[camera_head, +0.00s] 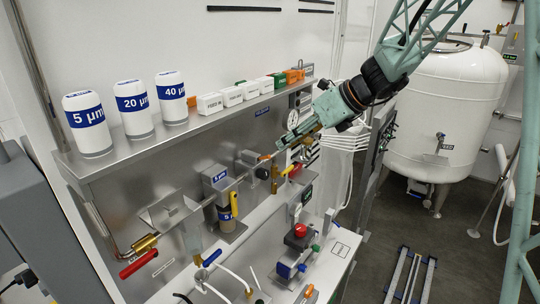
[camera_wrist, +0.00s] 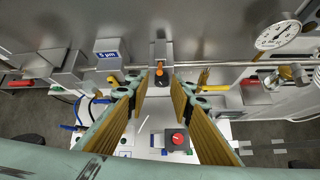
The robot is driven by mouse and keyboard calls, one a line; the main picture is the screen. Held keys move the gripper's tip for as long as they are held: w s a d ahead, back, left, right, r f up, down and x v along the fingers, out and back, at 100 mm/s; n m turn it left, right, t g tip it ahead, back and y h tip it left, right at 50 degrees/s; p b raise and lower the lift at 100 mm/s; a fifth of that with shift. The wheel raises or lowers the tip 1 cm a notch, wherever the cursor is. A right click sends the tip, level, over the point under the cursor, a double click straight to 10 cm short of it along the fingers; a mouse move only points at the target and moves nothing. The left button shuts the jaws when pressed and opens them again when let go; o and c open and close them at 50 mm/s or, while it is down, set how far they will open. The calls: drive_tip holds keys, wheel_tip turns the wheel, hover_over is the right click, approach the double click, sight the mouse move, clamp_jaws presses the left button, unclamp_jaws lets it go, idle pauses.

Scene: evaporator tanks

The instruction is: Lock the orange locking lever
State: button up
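The orange locking lever (camera_wrist: 160,71) shows as a small orange piece above a dark round fitting on the pipe, at the upper middle of the wrist view. In the head view its orange tip (camera_head: 265,157) shows just beyond my fingertips. My gripper (camera_head: 283,143) reaches in from the upper right, over the bench. In the wrist view my gripper (camera_wrist: 159,79) is open, with the two brass-coloured pads apart and nothing between them. The lever lies between the fingertips in the picture. I cannot tell whether either finger touches it.
A metal shelf (camera_head: 190,123) with filter cartridges and blocks overhangs the pipework. A red button (camera_wrist: 178,138) sits below on the bench.

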sight(264, 158)
drive_tip(key=x, duration=0.9)
drive_tip(key=shift+a+f, duration=0.25)
drive_tip(key=shift+f, duration=0.05)
drive_tip(key=shift+w, duration=0.15)
clamp_jaws()
